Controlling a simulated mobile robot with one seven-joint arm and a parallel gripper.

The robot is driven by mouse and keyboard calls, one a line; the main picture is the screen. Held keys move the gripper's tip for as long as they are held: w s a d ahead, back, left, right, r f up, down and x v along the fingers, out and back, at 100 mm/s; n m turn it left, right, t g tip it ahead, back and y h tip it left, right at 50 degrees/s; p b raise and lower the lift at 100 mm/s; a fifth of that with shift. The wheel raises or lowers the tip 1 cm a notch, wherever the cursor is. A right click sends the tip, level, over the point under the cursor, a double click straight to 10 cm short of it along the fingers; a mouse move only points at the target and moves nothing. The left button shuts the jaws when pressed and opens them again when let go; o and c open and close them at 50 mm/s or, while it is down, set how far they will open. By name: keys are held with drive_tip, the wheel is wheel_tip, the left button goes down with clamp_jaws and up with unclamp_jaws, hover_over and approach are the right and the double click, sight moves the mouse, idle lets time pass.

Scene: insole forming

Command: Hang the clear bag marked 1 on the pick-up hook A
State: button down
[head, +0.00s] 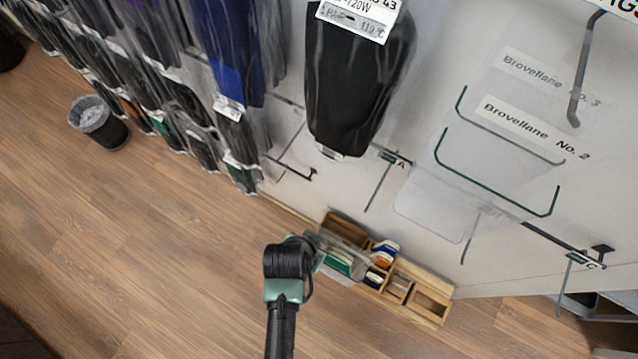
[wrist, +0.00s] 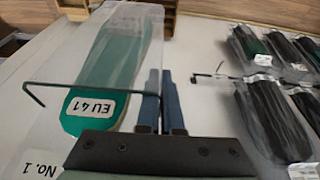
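The clear bag (wrist: 60,100) holds a green insole labelled "EU 41" and has a "No. 1" label at the lower left of the wrist view. In the head view it is the small clear bag with green (head: 338,262) just right of my gripper (head: 318,250). In the wrist view my gripper's two blue fingers (wrist: 161,108) are close together at the bag's right edge and appear shut on it. Hook A (head: 402,163) is a dark bar on the pale wall, up and right of my gripper, with an "A" tag. Nothing is seen hanging on its end.
A black item in a clear bag (head: 352,85) hangs close above hook A. Clear bags marked Brovellane No. 2 (head: 535,128) and No. 3 (head: 548,75) hang to the right. Hook C (head: 583,260) is lower right. A wooden organiser (head: 425,303) sits below. Bagged insoles (head: 225,55) fill the left.

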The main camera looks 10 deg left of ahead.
drive_tip(key=w+d+f+b, duration=0.1)
drive_tip(key=w+d+b, duration=0.2)
drive_tip(key=w, duration=0.6)
drive_tip(key=shift+f+b, duration=0.3)
drive_tip(key=shift+b, duration=0.75)
drive_tip(key=shift+w, duration=0.1)
idle(0.5)
drive_tip(key=c, duration=1)
unclamp_jaws()
drive_tip(key=b+v, duration=0.1)
drive_tip(key=v, duration=1.2)
drive_tip(key=shift+b, duration=0.3)
